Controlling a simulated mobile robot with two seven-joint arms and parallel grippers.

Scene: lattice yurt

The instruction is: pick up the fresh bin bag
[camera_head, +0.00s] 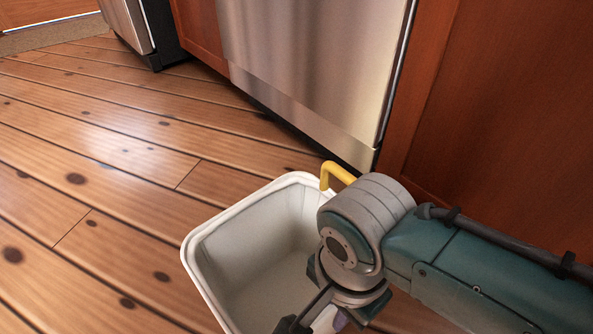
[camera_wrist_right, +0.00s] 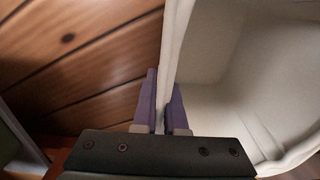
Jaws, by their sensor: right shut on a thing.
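A white open-topped bin (camera_head: 200,247) with rounded corners stands on the floor, and its inside looks empty. My right gripper (camera_wrist_right: 163,88) is shut on the bin's wall, with one purple finger on each side of the pale rim (camera_wrist_right: 173,45). In the head view my right wrist covers the near right part of the bin, and the fingers are mostly hidden at the bottom edge. I see no bin bag in either view. My left gripper is not in view.
A yellow bent handle (camera_head: 334,174) shows behind the bin's far corner; what it belongs to is hidden. A steel appliance front (camera_head: 305,65) and a reddish wooden cabinet (camera_head: 500,120) stand close behind. The plank floor (camera_head: 90,160) to the left is clear.

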